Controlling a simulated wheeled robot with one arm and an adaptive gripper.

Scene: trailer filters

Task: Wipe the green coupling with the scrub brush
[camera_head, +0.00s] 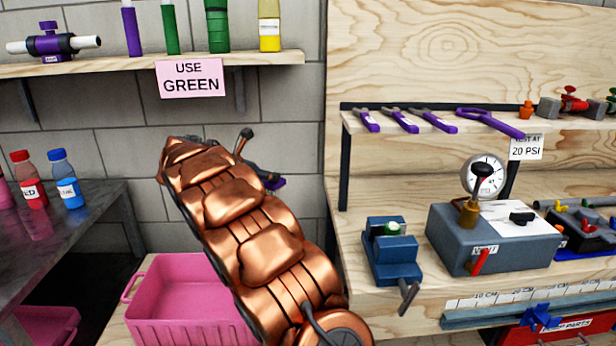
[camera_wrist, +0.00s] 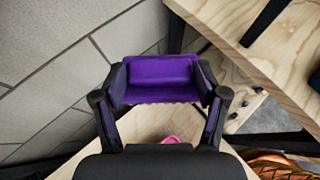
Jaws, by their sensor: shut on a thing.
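A small green piece (camera_head: 391,229), which looks like the green coupling, sits in the jaws of the blue vise (camera_head: 394,258) on the workbench. My gripper (camera_wrist: 161,78) is shut on a purple block-shaped thing with a ragged lower edge, which looks like the scrub brush (camera_wrist: 160,68). In the head view my copper-coloured arm hides most of the gripper. Only a dark finger part and a bit of purple (camera_head: 276,183) show behind it. The gripper is up in front of the grey block wall, left of the vise and apart from it.
A pink bin (camera_head: 180,290) stands below my arm. A grey box with a gauge (camera_head: 484,174) stands right of the vise. A shelf (camera_head: 460,140) with purple-handled tools overhangs the bench. Bottles (camera_head: 66,180) stand on the dark table at left. A sign reads "USE GREEN" (camera_head: 190,79).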

